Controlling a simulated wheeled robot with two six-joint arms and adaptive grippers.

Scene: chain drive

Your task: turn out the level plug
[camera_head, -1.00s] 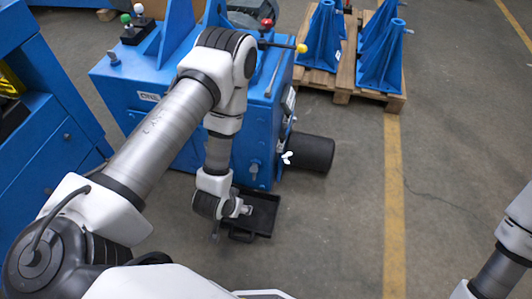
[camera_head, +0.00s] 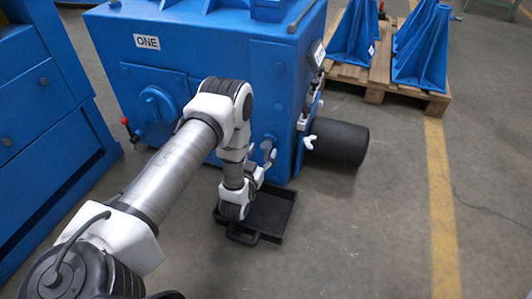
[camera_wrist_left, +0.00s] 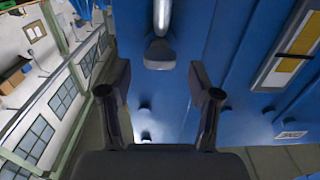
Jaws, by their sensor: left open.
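The blue machine housing (camera_head: 200,45) stands ahead of me, with a lever-like fitting (camera_head: 268,150) low on its front. My left gripper (camera_head: 258,174) is small and partly hidden by my wrist, close to the housing just below that fitting. In the left wrist view the left gripper (camera_wrist_left: 160,105) is open, with nothing between its fingers. A grey-ended fitting (camera_wrist_left: 160,52) hangs ahead of the fingers, apart from them. A small dark knob (camera_wrist_left: 145,108) shows on the blue face between the fingers. I cannot tell for certain which is the level plug. My right gripper is out of view.
A black tray (camera_head: 272,222) lies on the floor below my left gripper. A black cylinder (camera_head: 340,143) sticks out at the housing's right, near a white wing-shaped handle (camera_head: 309,142). A pallet (camera_head: 405,88) carries blue stands. The floor at right is clear.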

